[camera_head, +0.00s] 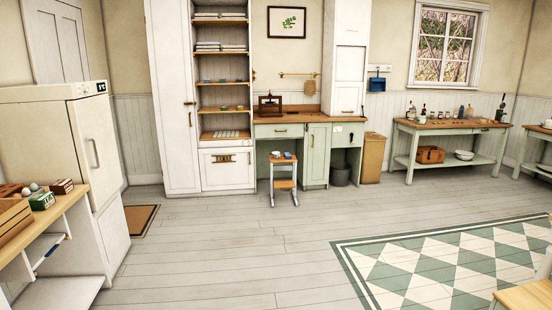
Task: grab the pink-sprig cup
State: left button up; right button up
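I cannot pick out a pink-sprig cup for certain; the small items are too far away to show a pattern. Small dishes or cups (287,155) sit on top of a small wooden step stool (284,184) in front of the green desk. More small items (240,107) stand on the open shelves (222,84) of the tall white cabinet. Neither of my grippers is in view.
A white fridge (96,150) and a wooden counter (62,215) with boxes stand at left. A green workbench (450,128) with bottles is at back right. A checkered rug (440,265) lies at right. The plank floor (225,250) ahead is clear.

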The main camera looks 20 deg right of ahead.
aim_at(276, 155)
jog(key=i+l+z, duration=0.55)
jog(key=i, duration=0.2)
jog(key=i+l+z, duration=0.3)
jog(key=i, duration=0.65)
jog(key=i+j+z, duration=0.1)
jog(key=i+z, duration=0.15)
jog(key=i, duration=1.85)
jog(key=i+l, duration=0.1)
jog(key=i, duration=1.05)
jog(key=i+u, duration=0.1)
jog(key=i, duration=1.1)
jog(key=i+l, duration=0.15)
jog(key=i, duration=1)
